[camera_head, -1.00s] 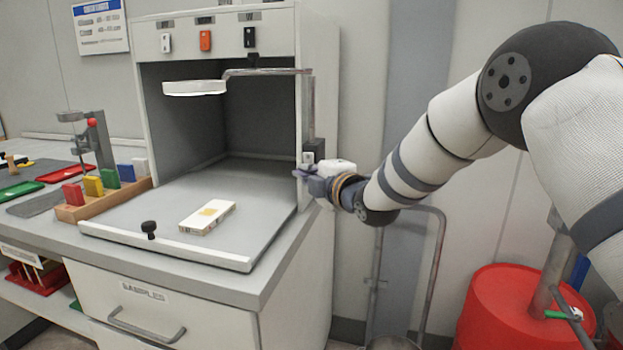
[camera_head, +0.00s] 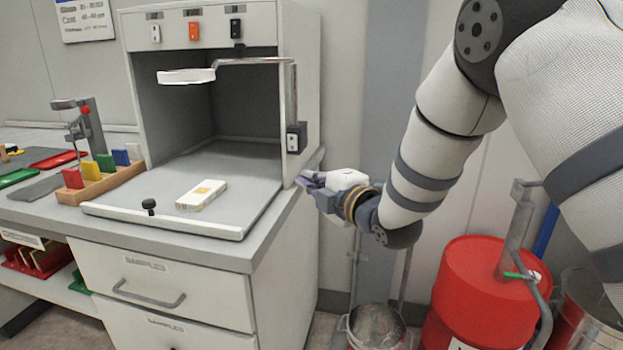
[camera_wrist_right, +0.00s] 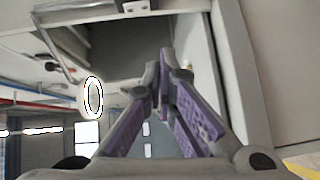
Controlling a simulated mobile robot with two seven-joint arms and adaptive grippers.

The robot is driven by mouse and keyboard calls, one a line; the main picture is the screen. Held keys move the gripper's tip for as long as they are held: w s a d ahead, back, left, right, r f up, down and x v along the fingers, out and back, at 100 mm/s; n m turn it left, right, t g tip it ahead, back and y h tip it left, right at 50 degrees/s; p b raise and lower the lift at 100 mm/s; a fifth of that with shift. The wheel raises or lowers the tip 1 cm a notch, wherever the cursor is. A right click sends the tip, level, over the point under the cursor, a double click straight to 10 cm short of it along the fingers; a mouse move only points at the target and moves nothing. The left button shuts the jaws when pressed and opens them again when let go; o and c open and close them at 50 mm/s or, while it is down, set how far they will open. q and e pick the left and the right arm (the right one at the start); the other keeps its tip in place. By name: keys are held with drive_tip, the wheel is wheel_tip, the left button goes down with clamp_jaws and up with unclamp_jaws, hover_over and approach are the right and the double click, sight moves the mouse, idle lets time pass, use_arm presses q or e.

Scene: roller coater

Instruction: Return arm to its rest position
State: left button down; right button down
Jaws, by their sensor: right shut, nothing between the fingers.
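My right arm comes in from the right in the head view. Its right gripper (camera_head: 308,181) is at the right edge of the grey cabinet (camera_head: 300,110), beside the switch box on the side post and a little below it. In the right wrist view the purple fingers of the gripper (camera_wrist_right: 163,62) meet at their tips, with nothing between them. The cabinet's open bay fills the space beyond them. My left gripper is not in view.
A white box (camera_head: 201,195) lies on the cabinet's tray. A round white lamp (camera_head: 187,76) hangs from a bent arm. Coloured blocks stand in a wooden rack (camera_head: 105,187) at left. A red drum (camera_head: 485,290) and a bucket (camera_head: 376,328) stand on the floor below my arm.

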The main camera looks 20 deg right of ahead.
drive_tip(key=s+f+m+g+h, duration=0.1)
drive_tip(key=s+f+m+g, duration=0.3)
drive_tip(key=f, duration=0.5)
drive_tip(key=s+f+m+g, duration=0.1)
drive_tip(key=s+f+m, duration=0.1)
drive_tip(key=s+f, duration=0.55)
drive_tip(key=s+f+m+g+h, duration=0.1)
drive_tip(key=s+f+m+g, duration=0.25)
drive_tip(key=f, duration=0.65)
drive_tip(key=s+f+m+g, duration=0.3)
drive_tip(key=s, duration=0.8)
drive_tip(key=s+f+m+g, duration=0.3)
drive_tip(key=s+f+m, duration=0.1)
drive_tip(key=s, duration=0.8)
drive_tip(key=s+f+m+g+h, duration=0.1)
drive_tip(key=s+f+m+g, duration=0.2)
drive_tip(key=s, duration=0.8)
drive_tip(key=shift+s+d+f+g, duration=0.25)
drive_tip(key=shift+d+f+g, duration=0.1)
drive_tip(key=shift+f+g, duration=0.1)
